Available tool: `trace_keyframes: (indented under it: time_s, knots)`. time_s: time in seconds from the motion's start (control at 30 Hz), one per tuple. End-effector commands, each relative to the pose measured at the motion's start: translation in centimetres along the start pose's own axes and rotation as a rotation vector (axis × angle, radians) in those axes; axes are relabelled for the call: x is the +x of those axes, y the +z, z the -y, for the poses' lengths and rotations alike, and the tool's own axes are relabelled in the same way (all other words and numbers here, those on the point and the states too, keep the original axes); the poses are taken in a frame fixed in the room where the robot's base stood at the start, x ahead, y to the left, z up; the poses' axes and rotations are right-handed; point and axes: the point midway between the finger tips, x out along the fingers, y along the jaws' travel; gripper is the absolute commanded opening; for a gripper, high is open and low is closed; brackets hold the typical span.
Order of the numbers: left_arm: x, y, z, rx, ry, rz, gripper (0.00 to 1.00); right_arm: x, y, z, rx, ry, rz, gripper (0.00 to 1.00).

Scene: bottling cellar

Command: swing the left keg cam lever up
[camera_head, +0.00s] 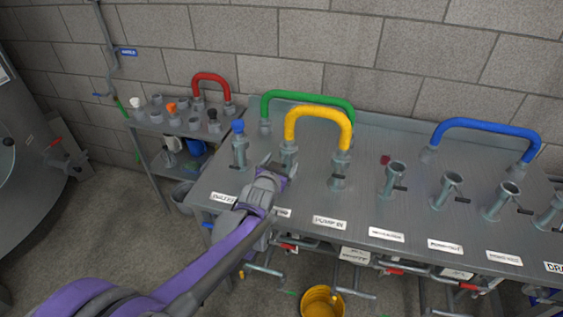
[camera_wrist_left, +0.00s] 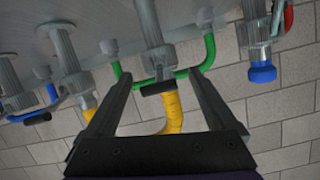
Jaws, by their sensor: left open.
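A yellow hose (camera_head: 318,112) arches between two upright metal ports on the steel bench. Its left port (camera_head: 289,157) stands just beyond my left gripper (camera_head: 273,170). In the left wrist view, the open fingers of my left gripper (camera_wrist_left: 150,110) straddle this port (camera_wrist_left: 150,25), the hose's yellow end (camera_wrist_left: 173,112) and a short dark cam lever (camera_wrist_left: 158,88). The lever sits between the fingers; I cannot tell whether a finger touches it. In the head view the gripper hides this lever. My right gripper is out of view.
A blue-capped port (camera_head: 239,148) stands left of the gripper. A green hose (camera_head: 308,97) arches behind the yellow one; a blue hose (camera_head: 487,125) is at the right. Bare ports with dark levers line the bench (camera_head: 370,150). A yellow bucket (camera_head: 322,302) is on the floor.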

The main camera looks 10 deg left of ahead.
Motion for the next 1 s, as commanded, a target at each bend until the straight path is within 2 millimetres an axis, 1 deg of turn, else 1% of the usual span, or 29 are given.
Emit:
trace_keyframes:
  time_s: [0.3, 0.4, 0.5, 0.6, 0.7, 1.0]
  knots:
    - [-6.2, -0.1, 0.0, 0.0, 0.0, 0.0, 0.9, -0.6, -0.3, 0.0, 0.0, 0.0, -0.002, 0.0]
    - [-7.8, 0.0, 0.0, 0.0, 0.0, 0.0, 0.9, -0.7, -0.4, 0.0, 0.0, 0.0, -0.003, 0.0]
    - [-9.0, -0.1, 0.0, 0.0, 0.0, 0.0, 0.9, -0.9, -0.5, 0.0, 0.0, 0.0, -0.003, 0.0]
    - [-9.7, 0.0, 0.0, 0.0, 0.0, 0.0, 0.9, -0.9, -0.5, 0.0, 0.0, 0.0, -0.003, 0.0]
    - [-10.0, 0.0, 0.0, 0.0, 0.0, 0.0, 0.9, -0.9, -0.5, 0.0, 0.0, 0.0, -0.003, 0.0]
    - [-10.0, 0.0, 0.0, 0.0, 0.0, 0.0, 0.9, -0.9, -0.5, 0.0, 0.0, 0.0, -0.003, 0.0]
